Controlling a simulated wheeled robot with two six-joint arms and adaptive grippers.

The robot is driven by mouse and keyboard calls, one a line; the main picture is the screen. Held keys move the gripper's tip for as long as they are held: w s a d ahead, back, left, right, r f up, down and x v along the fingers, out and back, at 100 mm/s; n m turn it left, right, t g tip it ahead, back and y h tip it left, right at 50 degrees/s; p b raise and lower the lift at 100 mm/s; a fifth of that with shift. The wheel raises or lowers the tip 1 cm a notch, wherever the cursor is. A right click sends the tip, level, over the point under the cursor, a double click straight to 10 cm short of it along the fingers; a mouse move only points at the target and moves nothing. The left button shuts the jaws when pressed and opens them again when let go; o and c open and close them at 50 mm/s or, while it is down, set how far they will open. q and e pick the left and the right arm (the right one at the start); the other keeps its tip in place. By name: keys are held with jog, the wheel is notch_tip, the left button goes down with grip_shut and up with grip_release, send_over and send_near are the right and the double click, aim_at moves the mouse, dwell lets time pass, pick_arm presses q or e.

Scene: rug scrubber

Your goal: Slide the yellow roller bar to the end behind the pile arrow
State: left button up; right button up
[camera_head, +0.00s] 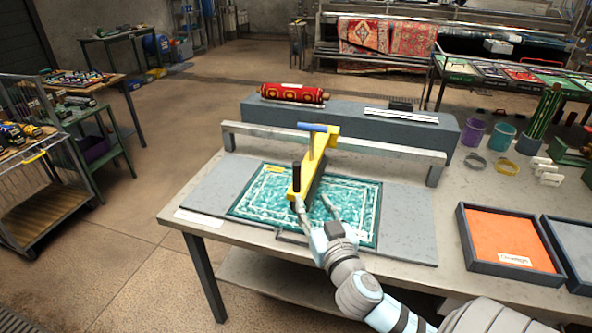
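The yellow roller bar (308,172) lies front to back across the middle of a teal-and-white patterned rug (252,199). It has a dark upright post near its front end and a blue grip (317,127) at its far end, by a grey rail. A small yellow mark (273,169) lies at the rug's back left; I cannot tell whether it is the pile arrow. My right gripper (314,199) is open over the rug's front part. Its left finger overlaps the bar's front end in view; contact is unclear. My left gripper is out of view.
The grey rail (390,154) spans the bench behind the rug. Behind it, a grey ledge (350,116) holds a red rolled rug (292,94). An orange-lined tray (500,240), cups and rings occupy the bench's right side. The grey board left of the rug is clear.

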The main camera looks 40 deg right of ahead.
aim_at(298, 175)
jog(key=p+x, duration=0.1)
jog(key=x, duration=1.3)
jog(key=shift+f, duration=0.1)
grip_shut()
